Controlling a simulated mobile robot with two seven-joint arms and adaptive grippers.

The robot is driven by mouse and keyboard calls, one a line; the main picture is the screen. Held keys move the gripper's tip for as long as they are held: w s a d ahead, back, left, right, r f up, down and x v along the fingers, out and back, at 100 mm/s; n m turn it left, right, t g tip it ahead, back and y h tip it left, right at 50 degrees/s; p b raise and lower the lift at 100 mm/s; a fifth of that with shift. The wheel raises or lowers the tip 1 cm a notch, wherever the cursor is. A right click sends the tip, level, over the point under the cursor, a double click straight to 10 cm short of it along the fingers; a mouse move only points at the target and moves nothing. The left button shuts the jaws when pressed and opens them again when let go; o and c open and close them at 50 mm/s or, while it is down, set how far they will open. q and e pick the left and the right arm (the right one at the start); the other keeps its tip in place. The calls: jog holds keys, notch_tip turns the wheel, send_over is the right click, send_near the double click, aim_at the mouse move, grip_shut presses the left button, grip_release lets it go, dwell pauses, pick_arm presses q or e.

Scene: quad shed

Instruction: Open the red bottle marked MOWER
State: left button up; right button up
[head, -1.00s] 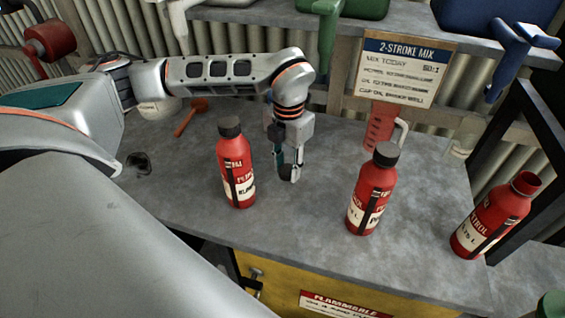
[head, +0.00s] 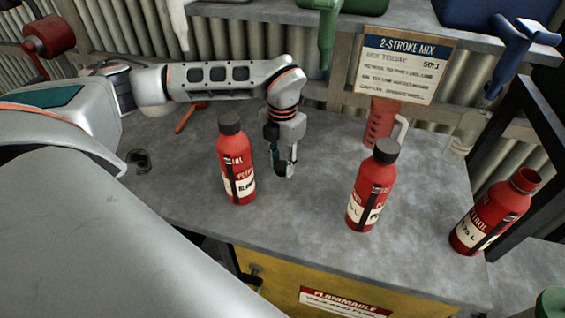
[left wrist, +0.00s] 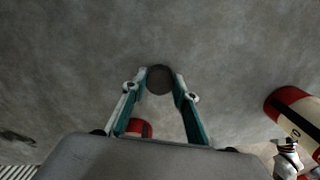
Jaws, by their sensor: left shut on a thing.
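My left gripper (head: 288,172) points down over the bench, just right of the left red bottle and apart from it. In the left wrist view its fingers (left wrist: 160,88) are closed on a dark round thing (left wrist: 159,79) that looks like a bottle cap. The left red bottle (head: 238,178) and middle red bottle (head: 369,196) stand upright with black caps. The right red bottle (head: 489,219) has no black cap; its red neck looks open. I cannot read MOWER on any label. My right gripper is out of view.
The grey bench (head: 300,230) is clear between the bottles. A red jug (head: 380,124) stands behind the middle bottle, below a 2-stroke mix sign (head: 405,75). A black frame (head: 510,130) rises at right. A yellow cabinet (head: 280,285) is below the front edge.

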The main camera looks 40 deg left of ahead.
aim_at(283, 166)
pick_arm(q)
jog(key=o, duration=1.2)
notch_tip(283, 166, up, 12)
jog(key=shift+r+b, duration=0.1)
jog(key=shift+b, duration=0.45)
